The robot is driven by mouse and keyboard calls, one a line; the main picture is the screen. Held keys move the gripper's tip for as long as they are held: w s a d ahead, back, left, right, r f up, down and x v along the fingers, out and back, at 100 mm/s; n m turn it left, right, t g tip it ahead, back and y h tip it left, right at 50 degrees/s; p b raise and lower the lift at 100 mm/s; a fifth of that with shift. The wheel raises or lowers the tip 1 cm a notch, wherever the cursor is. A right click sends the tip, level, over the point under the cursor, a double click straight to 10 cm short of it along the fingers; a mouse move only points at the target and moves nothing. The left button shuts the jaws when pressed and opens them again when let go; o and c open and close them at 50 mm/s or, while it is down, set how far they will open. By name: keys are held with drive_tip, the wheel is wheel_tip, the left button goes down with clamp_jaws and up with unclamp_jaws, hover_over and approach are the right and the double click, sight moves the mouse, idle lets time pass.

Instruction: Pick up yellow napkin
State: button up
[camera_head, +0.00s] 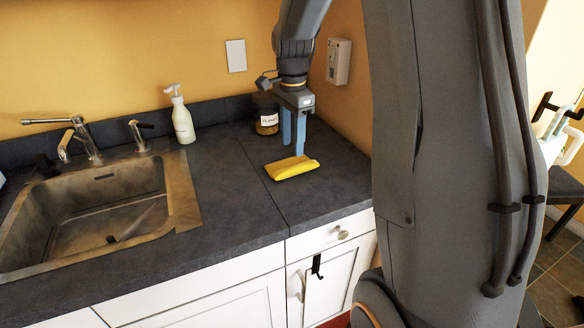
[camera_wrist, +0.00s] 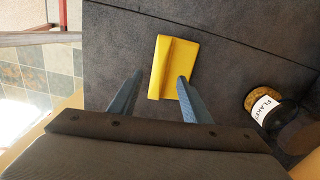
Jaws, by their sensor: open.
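The yellow napkin (camera_head: 291,168) lies folded on the dark countertop, right of the sink. It also shows in the wrist view (camera_wrist: 172,68), ahead of the fingers. My gripper (camera_head: 293,140) points down with its blue fingers apart and empty, just behind and above the napkin. In the wrist view my gripper (camera_wrist: 154,86) has its fingertips spread, the right one overlapping the napkin's lower edge in the picture and the left one clear of it. I cannot tell the exact height of the fingertips above the counter.
A jar labelled as flakes (camera_head: 267,120) stands behind my gripper; it shows in the wrist view (camera_wrist: 264,104) at right. A soap bottle (camera_head: 183,118) stands by the wall. The steel sink (camera_head: 182,190) is at left. The counter (camera_head: 235,185) around the napkin is clear.

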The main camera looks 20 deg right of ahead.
sight(292, 167)
drive_tip(key=shift+w+d+f, duration=0.1)
drive_tip(key=shift+w+f, duration=0.05)
drive_tip(key=shift+f, duration=0.4)
drive_tip(key=shift+s+a+f+p, duration=0.15)
drive_tip(key=shift+f+p, duration=0.6)
drive_tip(key=shift+f, duration=0.9)
drive_tip(key=shift+s+a+f+p, duration=0.1)
drive_tip(key=shift+f+p, duration=0.65)
drive_tip(key=shift+f, duration=0.9)
clamp_jaws()
